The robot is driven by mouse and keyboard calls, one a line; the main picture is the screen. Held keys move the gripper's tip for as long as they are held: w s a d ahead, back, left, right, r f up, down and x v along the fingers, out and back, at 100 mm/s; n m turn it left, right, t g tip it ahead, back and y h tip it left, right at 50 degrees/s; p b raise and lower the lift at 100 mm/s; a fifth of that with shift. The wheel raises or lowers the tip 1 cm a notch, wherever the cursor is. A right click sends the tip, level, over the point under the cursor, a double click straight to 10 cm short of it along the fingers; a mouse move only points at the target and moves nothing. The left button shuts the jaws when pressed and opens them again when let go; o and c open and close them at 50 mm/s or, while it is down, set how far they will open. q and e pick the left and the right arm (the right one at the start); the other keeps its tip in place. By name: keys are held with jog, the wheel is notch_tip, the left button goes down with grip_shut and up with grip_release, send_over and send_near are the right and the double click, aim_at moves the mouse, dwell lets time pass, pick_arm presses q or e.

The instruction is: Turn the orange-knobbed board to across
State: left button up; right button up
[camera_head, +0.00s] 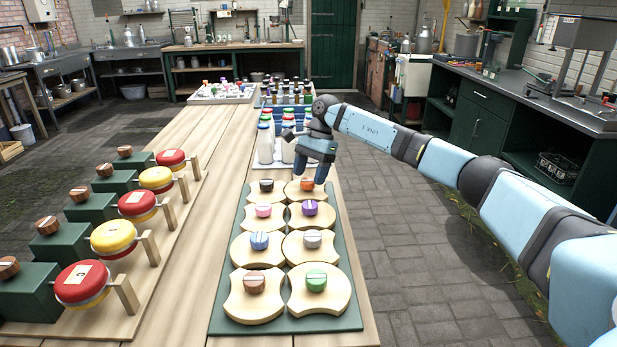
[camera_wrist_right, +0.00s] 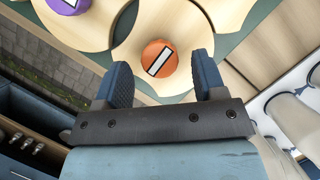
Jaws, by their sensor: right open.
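The orange knob (camera_head: 307,184) sits on its wooden board (camera_head: 293,193) at the far right of the green tray (camera_head: 346,262). In the right wrist view the orange knob (camera_wrist_right: 160,58) carries a white bar mark lying diagonally, and its board (camera_wrist_right: 133,48) shows around it. My right gripper (camera_head: 322,180) is over this board in the head view. In the right wrist view its two fingers (camera_wrist_right: 163,77) are open, one to each side of the knob and apart from it. I cannot tell how high the fingertips are. My left gripper is not in view.
Other boards have black (camera_head: 266,186), purple (camera_head: 310,208), pink (camera_head: 263,210), blue (camera_head: 260,240), grey (camera_head: 313,239), brown (camera_head: 254,282) and green (camera_head: 316,280) knobs. White bottles (camera_head: 265,145) stand just behind the tray. Red and yellow discs (camera_head: 113,237) line the left side.

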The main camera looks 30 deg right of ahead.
pick_arm(q)
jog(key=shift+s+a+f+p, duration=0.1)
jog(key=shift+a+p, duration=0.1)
jog(key=shift+p, duration=0.65)
pick_arm(e)
jog(key=v, duration=1.2)
jog(key=shift+d, duration=0.1)
